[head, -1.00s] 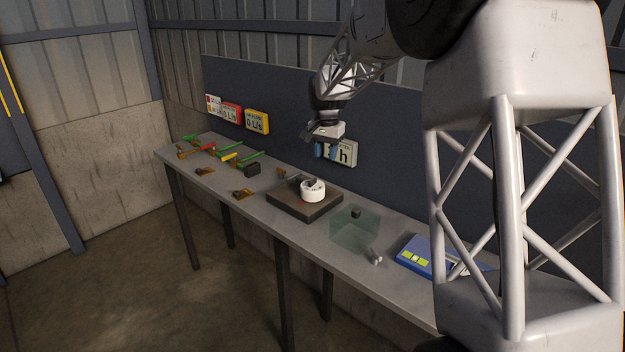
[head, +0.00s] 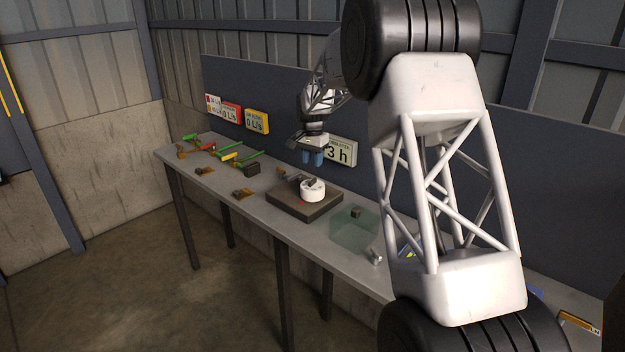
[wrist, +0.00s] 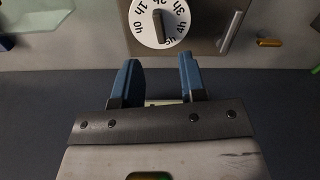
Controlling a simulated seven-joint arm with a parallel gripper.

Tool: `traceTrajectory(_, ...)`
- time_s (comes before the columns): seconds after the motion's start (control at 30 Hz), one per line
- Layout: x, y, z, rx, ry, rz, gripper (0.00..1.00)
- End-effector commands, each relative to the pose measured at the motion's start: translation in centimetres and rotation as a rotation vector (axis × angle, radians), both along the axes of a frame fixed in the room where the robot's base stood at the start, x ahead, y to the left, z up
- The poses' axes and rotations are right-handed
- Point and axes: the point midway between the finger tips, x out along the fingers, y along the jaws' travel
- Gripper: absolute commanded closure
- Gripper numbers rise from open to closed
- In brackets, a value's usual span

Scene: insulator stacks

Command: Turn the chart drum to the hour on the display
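The chart drum (head: 313,192) is a short white cylinder on a dark flat box (head: 290,207) on the bench. In the wrist view its white dial (wrist: 146,30) carries hour marks, with a dark bar across its middle; its top edge is cut off. The display (head: 344,152) on the back panel reads "3 h", its left part hidden by my gripper. My gripper (head: 312,160) points down above and behind the drum, apart from it. Its two blue fingers, also in the wrist view (wrist: 160,74), are spread with nothing between them.
A clear greenish box (head: 350,236) with a small dark block stands right of the drum. Green, red and yellow levers (head: 225,154) lie to the left. More displays (head: 257,121) hang on the panel. My arm hides much of the bench's right end.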

Motion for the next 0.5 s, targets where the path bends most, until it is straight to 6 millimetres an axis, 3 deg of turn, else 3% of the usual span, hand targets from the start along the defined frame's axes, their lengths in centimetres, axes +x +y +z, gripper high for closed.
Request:
traceTrajectory(0.27,0.0,0.0,-0.8,0.000,0.001,0.000,0.62)
traceTrajectory(0.5,-0.1,0.0,-3.3,0.000,0.003,0.000,0.62)
